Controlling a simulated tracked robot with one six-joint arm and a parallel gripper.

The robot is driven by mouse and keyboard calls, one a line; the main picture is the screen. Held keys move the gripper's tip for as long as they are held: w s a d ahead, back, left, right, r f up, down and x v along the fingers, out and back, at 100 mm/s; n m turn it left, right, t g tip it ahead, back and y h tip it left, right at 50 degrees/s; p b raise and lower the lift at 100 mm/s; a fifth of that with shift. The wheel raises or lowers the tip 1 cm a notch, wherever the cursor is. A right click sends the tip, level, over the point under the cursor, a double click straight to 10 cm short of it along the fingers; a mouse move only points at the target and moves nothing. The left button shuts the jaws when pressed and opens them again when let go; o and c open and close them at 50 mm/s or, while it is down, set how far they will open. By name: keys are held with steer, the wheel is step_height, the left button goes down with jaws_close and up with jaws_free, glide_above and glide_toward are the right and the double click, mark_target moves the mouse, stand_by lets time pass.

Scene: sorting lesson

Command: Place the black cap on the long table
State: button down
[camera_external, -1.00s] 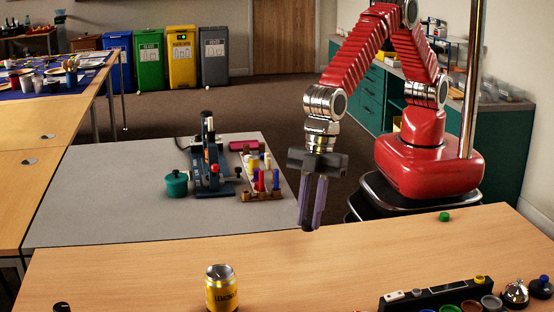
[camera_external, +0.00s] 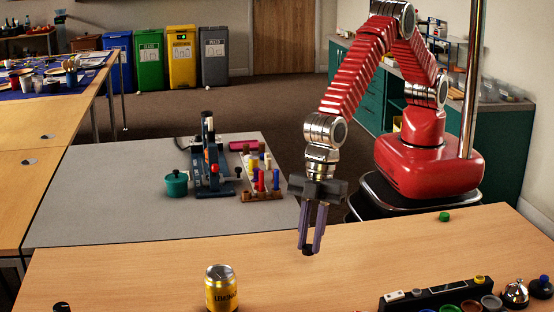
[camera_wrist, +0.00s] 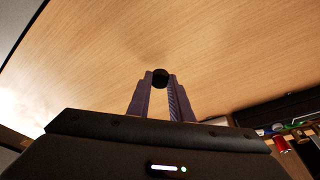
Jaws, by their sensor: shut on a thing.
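My gripper (camera_external: 309,247) points down over the near wooden table (camera_external: 150,270), close to its far edge. It is shut on the black cap (camera_external: 308,252), a small dark disc between the fingertips. In the wrist view the cap (camera_wrist: 160,78) shows as a round black shape at the ends of both fingers, against bare wood. I cannot tell whether the cap touches the tabletop or is just above it.
A yellow can (camera_external: 221,289) stands at the front of the table. A green cap (camera_external: 444,216) lies near the far right edge. A black rack (camera_external: 434,294) and a bell (camera_external: 515,293) are at the front right. The wood around my gripper is clear.

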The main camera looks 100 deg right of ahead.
mark_target(309, 251)
steer(key=shift+f, duration=1.8)
steer(key=c, duration=1.6)
jaws_free()
steer(key=shift+f, duration=0.1)
steer(key=v, duration=1.2)
steer(key=shift+s, duration=0.1)
